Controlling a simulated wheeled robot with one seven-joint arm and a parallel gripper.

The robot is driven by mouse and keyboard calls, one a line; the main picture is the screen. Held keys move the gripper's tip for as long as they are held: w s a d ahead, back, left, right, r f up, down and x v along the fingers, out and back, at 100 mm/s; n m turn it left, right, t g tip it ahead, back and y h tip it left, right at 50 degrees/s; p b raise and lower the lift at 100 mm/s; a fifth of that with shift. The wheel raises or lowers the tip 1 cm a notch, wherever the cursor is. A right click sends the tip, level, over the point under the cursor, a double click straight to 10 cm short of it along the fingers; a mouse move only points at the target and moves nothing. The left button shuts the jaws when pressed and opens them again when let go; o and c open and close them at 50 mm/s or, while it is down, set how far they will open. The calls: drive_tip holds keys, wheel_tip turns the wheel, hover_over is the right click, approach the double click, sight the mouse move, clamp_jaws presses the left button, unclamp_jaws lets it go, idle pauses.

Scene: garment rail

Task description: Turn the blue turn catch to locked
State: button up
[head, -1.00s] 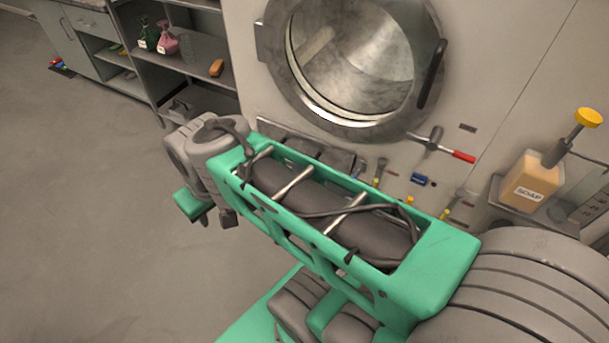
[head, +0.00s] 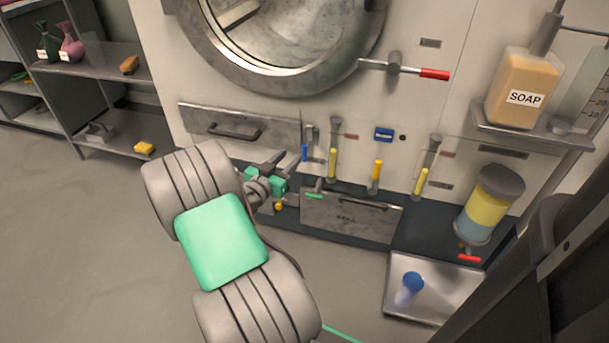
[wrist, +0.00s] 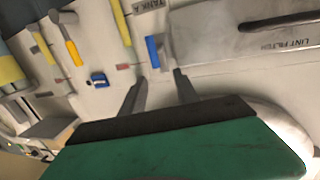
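The blue turn catch (head: 305,153) is a small blue lever with a grey metal mount, at the right end of the upper drawer on the machine front. In the head view its blue part hangs about vertically. In the wrist view the blue turn catch (wrist: 152,52) shows beyond the fingertips, roughly in line with the gap between them. My gripper (wrist: 161,76) is open, with nothing between its two dark fingers. It appears a little short of the catch, with no clear contact. In the head view my arm partly hides the gripper, low and left of the catch.
Several yellow-handled levers (head: 333,163) and a blue box (head: 384,135) are right of the catch. The upper drawer (head: 240,130) is left of it, and a lower drawer (head: 350,217) is below. A red-tipped door handle (head: 434,74) is above. A tray (head: 455,305) lies at lower right.

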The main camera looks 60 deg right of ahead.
sight(303, 148)
drive_tip(key=shift+h, duration=0.4)
drive_tip(key=d, duration=0.5)
drive_tip(key=s+d+f+b, duration=0.1)
drive_tip(key=d, duration=0.2)
drive_tip(key=shift+d, duration=0.25)
drive_tip(key=shift+c, duration=0.4)
clamp_jaws()
drive_tip(key=shift+d+r, duration=0.1)
